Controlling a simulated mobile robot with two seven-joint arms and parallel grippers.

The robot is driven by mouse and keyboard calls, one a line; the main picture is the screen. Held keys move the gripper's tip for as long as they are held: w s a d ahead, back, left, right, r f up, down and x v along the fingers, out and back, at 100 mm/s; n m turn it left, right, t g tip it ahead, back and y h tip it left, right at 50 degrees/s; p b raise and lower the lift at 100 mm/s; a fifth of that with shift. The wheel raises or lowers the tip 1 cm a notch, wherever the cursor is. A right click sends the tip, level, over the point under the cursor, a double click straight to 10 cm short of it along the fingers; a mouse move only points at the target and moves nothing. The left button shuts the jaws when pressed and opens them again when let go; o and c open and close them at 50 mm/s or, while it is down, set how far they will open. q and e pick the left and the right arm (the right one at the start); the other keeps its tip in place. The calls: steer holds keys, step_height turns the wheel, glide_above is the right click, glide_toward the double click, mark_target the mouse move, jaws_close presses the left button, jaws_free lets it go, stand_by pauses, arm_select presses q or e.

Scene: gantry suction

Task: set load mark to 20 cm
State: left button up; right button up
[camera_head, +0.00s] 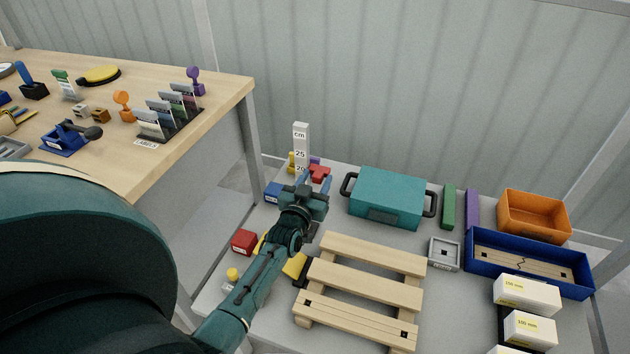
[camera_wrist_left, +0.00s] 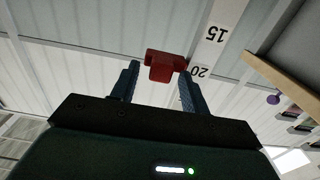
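A white upright scale post (camera_head: 301,140) marked "cm", with 25 and a partly hidden 20 below it, stands at the back left of the low table. A red load mark (camera_head: 319,172) sits beside the post, near the 20. My left gripper (camera_head: 316,180) is just in front of it. In the left wrist view the red mark (camera_wrist_left: 165,66) shows between the tips of my open left gripper (camera_wrist_left: 160,75), with a gap at the left finger. Contact at the right finger is unclear.
A teal case (camera_head: 388,197) stands right of the gripper, and a wooden pallet (camera_head: 365,285) lies in front. Blue (camera_head: 273,192) and red (camera_head: 243,241) blocks lie left of my arm. An orange bin (camera_head: 535,215) and blue tray (camera_head: 480,263) are right. The workbench edge (camera_head: 200,133) is left.

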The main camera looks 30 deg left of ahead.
arm_select(q)
steer(key=v, duration=1.3)
steer(key=shift+p, duration=0.45)
